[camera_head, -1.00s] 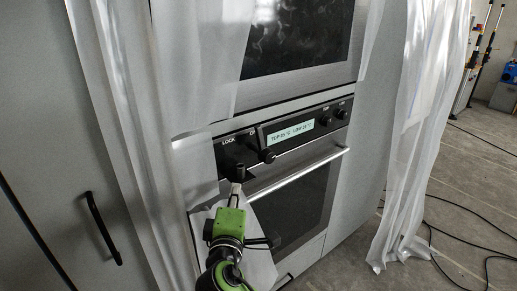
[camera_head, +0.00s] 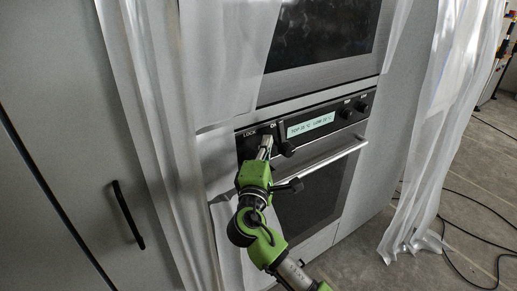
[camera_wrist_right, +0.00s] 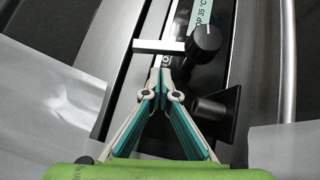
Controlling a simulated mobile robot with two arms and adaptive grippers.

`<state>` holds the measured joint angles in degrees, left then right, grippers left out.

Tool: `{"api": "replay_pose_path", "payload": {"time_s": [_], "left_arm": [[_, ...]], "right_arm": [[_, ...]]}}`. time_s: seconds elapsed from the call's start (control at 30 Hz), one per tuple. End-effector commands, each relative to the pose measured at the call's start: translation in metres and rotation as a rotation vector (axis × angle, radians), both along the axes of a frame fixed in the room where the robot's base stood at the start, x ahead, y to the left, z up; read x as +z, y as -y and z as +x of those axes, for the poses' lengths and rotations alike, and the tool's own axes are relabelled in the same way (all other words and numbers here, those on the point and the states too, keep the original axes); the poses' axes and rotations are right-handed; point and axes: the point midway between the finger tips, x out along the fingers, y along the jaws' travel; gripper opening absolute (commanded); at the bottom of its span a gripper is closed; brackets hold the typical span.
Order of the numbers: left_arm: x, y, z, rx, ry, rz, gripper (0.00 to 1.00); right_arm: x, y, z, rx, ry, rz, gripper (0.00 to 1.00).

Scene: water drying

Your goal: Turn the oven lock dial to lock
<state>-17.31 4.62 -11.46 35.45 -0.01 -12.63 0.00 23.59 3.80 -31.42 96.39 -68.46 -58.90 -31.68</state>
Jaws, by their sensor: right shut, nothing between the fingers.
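The oven control panel (camera_head: 262,128) carries a LOCK label at its left end. My right gripper (camera_head: 266,139) is shut and empty, with its tips in front of the panel between the LOCK label and the black knob beside the display (camera_head: 287,148). In the right wrist view the shut fingertips (camera_wrist_right: 163,72) lie beside two black knobs. One is the display-side knob (camera_wrist_right: 207,42); the other, a dark dial (camera_wrist_right: 215,110) at the lock end, is right of the fingers. I cannot tell whether they touch it. In the head view my gripper mostly hides that dial.
The oven handle (camera_head: 335,155) juts out below the panel. Translucent plastic sheets hang left (camera_head: 150,120) and right (camera_head: 425,150) of the oven. A cabinet with a black handle (camera_head: 128,215) stands at the left. Cables lie on the floor at right.

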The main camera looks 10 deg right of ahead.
Motion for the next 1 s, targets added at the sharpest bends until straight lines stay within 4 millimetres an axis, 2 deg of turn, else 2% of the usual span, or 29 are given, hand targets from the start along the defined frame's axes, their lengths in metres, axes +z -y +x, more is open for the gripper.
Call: {"api": "replay_pose_path", "payload": {"time_s": [0.03,0.17,0.67,0.87,1.0], "left_arm": [[0.007,0.000,0.001,0.000,0.001,0.000,0.42],[0.011,0.000,0.001,0.000,0.001,0.000,0.42],[0.016,0.001,0.003,0.000,0.005,-0.001,0.42],[0.034,0.001,0.004,0.000,0.005,-0.001,0.42],[0.030,0.002,0.005,0.000,0.007,-0.002,0.42]], "right_arm": [[0.005,0.006,0.002,0.000,-0.001,-0.003,0.00],[0.004,0.016,0.005,0.000,-0.002,0.000,0.00],[0.006,0.020,0.007,0.001,-0.006,0.015,0.00],[0.015,0.031,0.011,-0.001,-0.037,0.107,0.00],[0.014,0.038,0.013,-0.002,-0.039,0.112,0.00]]}}
